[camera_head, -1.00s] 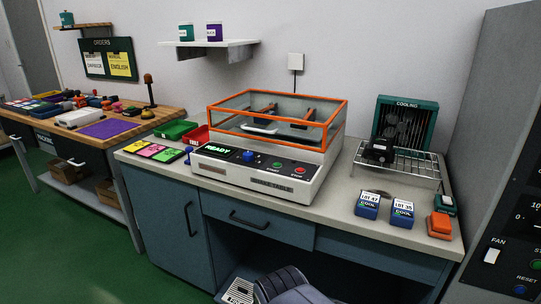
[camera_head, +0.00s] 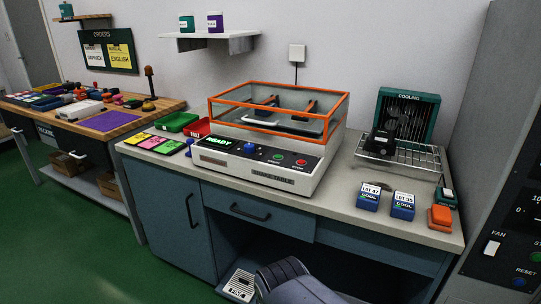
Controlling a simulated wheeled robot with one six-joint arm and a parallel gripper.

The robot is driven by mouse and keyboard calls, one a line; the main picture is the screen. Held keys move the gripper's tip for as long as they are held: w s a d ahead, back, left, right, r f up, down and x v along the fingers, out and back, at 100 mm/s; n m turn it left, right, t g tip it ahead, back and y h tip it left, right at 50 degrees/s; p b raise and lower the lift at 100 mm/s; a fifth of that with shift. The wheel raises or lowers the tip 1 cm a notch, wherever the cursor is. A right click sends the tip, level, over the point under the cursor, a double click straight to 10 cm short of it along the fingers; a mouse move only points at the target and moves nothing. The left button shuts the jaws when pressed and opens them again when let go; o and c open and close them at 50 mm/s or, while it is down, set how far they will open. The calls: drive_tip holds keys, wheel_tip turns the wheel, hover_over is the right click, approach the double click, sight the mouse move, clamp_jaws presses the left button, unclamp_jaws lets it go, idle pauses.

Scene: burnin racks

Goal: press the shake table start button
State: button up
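The shake table (camera_head: 258,172) stands on the middle of the grey bench, a pale box with a sloped black front panel. Its green start button (camera_head: 277,157) sits right of a blue knob (camera_head: 249,148) and left of a red stop button (camera_head: 301,162). The start button is uncovered. A display (camera_head: 218,141) at the panel's left reads READY in green. A clear guard with an orange frame (camera_head: 262,124) stands over the table's top. My gripper is not in view, so its state and distance from the button do not show.
Two blue COOL boxes (camera_head: 369,196) (camera_head: 402,205) and an orange block (camera_head: 440,216) lie at the bench's right. A wire rack (camera_head: 425,167) and cooling fan (camera_head: 407,116) stand behind them. Green (camera_head: 176,122) and red (camera_head: 196,128) trays lie left of the shake table.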

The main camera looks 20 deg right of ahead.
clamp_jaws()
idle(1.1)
